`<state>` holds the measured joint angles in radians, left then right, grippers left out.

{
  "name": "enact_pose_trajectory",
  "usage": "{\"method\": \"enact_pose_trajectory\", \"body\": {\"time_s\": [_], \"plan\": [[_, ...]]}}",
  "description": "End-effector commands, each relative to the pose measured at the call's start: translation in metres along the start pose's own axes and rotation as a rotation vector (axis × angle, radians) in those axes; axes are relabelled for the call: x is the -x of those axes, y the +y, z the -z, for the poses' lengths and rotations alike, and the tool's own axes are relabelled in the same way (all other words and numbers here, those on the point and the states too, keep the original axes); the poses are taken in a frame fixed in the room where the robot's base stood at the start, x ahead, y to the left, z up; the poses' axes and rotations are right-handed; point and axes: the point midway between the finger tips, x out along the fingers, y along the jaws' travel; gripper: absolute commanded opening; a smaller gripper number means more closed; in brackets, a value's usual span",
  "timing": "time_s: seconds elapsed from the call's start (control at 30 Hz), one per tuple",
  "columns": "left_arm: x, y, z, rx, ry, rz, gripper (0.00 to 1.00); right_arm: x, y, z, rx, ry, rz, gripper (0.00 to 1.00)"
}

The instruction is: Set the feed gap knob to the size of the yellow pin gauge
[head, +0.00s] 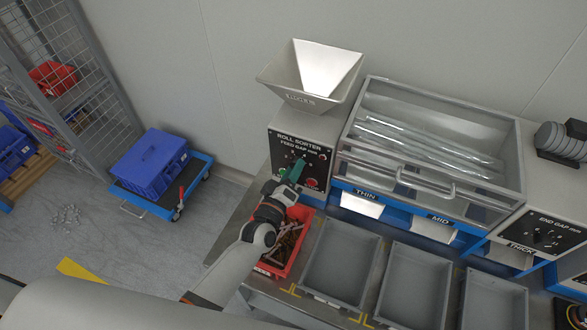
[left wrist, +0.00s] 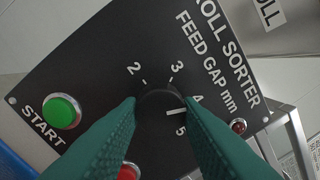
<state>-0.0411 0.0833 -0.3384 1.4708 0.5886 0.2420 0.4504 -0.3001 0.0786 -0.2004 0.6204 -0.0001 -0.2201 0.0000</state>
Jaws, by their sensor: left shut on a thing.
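The feed gap knob (left wrist: 158,101) is a round black dial on the dark roll sorter panel (head: 288,148). My left gripper (head: 291,172) has green fingers shut on the knob, one on each side, as the left wrist view shows. A white line on the knob points right, between the 4 and the 5 as far as I can see; the fingers hide part of the scale. The numbers 2, 3, 4 and 5 show around it. I cannot make out a yellow pin gauge in either view. My right gripper is not in view.
A green START button (left wrist: 62,111) and a red button (left wrist: 129,171) sit near the knob. A red bin (head: 307,216) of rusty-looking parts lies under my left arm. Grey trays (head: 344,299) stand to its right. A hopper (head: 311,75) tops the sorter.

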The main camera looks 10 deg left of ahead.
Motion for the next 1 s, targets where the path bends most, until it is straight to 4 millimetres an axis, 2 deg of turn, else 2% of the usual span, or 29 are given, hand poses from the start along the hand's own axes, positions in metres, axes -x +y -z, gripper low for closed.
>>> {"method": "enact_pose_trajectory", "body": {"time_s": [0.3,0.8,0.83,0.93,1.0], "plan": [[0.0007,0.0013,0.0013,-0.102,0.009,-0.002,0.09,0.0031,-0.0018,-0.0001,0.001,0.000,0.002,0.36],[0.0008,0.0018,0.0016,-0.116,0.010,-0.002,0.09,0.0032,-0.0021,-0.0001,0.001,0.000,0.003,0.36],[0.0008,0.0018,0.0016,-0.116,0.010,-0.002,0.36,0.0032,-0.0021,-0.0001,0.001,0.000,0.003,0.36],[0.0007,0.0015,0.0013,-0.115,0.009,-0.001,0.53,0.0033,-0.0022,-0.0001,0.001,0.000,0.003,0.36],[0.0005,0.0012,0.0010,-0.115,0.008,-0.001,0.53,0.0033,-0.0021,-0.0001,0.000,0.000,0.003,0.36]]}}
